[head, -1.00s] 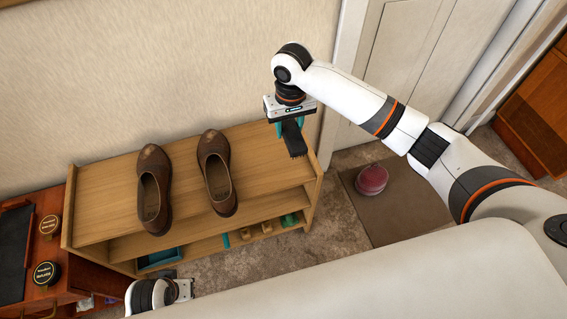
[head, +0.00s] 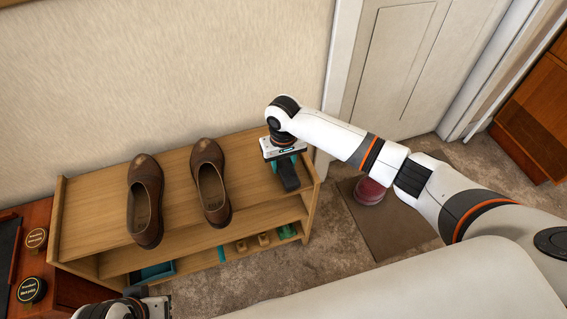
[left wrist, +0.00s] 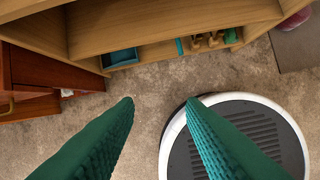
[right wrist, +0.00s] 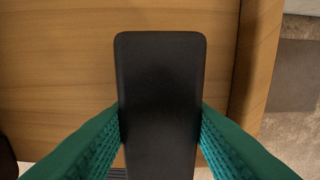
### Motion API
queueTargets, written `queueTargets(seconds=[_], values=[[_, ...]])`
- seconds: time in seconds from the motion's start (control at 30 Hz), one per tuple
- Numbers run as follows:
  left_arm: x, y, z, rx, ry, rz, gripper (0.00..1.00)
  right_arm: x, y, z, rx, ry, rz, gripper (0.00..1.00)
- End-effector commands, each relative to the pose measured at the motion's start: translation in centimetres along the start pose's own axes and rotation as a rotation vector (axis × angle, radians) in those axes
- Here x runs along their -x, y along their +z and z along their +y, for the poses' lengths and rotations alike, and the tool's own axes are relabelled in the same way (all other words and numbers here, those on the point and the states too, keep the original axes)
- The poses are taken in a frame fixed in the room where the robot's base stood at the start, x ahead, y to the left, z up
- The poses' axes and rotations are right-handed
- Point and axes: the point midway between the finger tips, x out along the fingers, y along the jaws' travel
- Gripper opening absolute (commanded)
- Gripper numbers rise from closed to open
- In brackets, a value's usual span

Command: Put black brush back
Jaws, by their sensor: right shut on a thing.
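The black brush (right wrist: 160,100) is held between the green fingers of my right gripper (right wrist: 160,135), which is shut on it. In the head view my right gripper (head: 284,165) is over the right end of the wooden rack's top shelf (head: 105,185), with the brush (head: 289,177) pointing down toward the board. I cannot tell whether the brush touches the shelf. In the left wrist view my left gripper (left wrist: 160,110) is open and empty above the floor, below the rack. In the head view its fingertips are hard to make out.
Two brown shoes (head: 146,200) (head: 211,182) stand on the top shelf, left of my right gripper. A blue tray (head: 153,272) and several small brushes sit on the lower shelf. A red cabinet with two round tins (head: 32,289) stands at left. A red round object (head: 369,190) lies on the mat.

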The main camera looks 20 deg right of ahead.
Motion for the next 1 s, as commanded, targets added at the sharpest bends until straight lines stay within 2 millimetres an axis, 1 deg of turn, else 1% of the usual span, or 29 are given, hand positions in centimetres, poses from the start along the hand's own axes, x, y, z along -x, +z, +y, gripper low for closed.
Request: queueTargets(seconds=[0.23, 0.33, 0.37, 0.4, 0.5, 0.77, 0.87, 0.9, 0.93, 1.0], values=[[0.0, 0.0, 0.0, 0.000, 0.001, 0.000, 0.36, 0.0, 0.0, 0.0, 0.001, 0.001, 0.000, 0.22], [-0.3, 0.0, 0.0, 0.000, 0.000, 0.003, 0.36, -0.2, 0.0, 0.0, 0.001, 0.000, 0.000, 0.22], [-0.4, 0.0, 0.0, 0.000, 0.000, 0.004, 0.36, -0.2, 0.0, 0.0, 0.001, 0.000, 0.000, 0.41], [-0.4, 0.0, 0.0, 0.000, 0.000, 0.003, 0.36, -0.2, 0.0, 0.0, 0.001, 0.000, 0.000, 0.48], [-0.4, 0.0, 0.0, 0.000, 0.000, 0.002, 0.36, -0.2, 0.0, 0.0, 0.001, 0.000, 0.000, 0.62], [-0.4, 0.0, 0.0, 0.000, 0.000, 0.002, 0.36, -0.2, 0.0, 0.0, 0.001, 0.000, -0.001, 0.62], [-0.4, -0.1, 0.0, 0.000, 0.000, 0.006, 0.36, 0.1, 0.0, 0.0, 0.000, 0.000, -0.001, 0.62], [0.1, 0.1, 0.0, 0.000, 0.000, 0.002, 0.36, 0.6, 0.0, 0.0, 0.000, 0.001, -0.001, 0.62], [-0.2, 0.2, 0.0, 0.000, 0.000, 0.000, 0.36, 0.9, 0.0, 0.0, 0.000, 0.001, -0.001, 0.62], [-1.6, 0.2, -0.1, -0.001, -0.002, 0.009, 0.36, 1.9, 0.1, 0.0, 0.001, 0.001, -0.001, 0.62]])
